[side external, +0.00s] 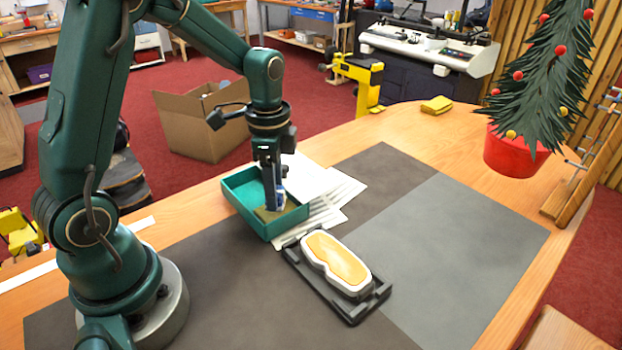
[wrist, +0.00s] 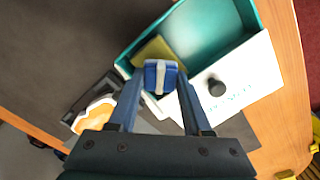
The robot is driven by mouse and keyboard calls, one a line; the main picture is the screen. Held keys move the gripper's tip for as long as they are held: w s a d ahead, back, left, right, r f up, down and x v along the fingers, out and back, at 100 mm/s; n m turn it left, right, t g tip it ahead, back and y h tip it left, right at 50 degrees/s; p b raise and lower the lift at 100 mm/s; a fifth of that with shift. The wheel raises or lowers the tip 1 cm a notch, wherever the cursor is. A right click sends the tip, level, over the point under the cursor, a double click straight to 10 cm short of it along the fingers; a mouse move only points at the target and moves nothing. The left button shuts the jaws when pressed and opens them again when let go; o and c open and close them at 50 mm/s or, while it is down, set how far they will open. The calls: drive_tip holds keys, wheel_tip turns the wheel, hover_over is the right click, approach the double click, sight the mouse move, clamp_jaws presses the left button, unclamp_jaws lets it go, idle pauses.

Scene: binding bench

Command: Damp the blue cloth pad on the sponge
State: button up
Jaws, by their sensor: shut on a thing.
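My gripper (side external: 272,190) points down over the teal open tray (side external: 245,222) and is shut on the blue cloth pad (side external: 281,196), which has a white band. In the wrist view my gripper (wrist: 158,85) holds the blue pad (wrist: 150,72) between its fingertips. A flat olive-yellow piece (side external: 268,214) lies in the tray's near corner, right below the pad; whether they touch I cannot tell. The orange sponge-like pad (side external: 337,258) lies in a white-rimmed dish on a dark holder, to the right of the tray; it also shows in the wrist view (wrist: 93,117).
White sheets (side external: 318,188) lie fanned out behind the teal tray. The grey mat (side external: 455,260) to the right is clear. A yellow block (side external: 436,104) lies at the far table edge. A small tree in a red pot (side external: 508,155) stands at the right.

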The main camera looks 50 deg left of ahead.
drive_tip(key=shift+r, duration=3.05)
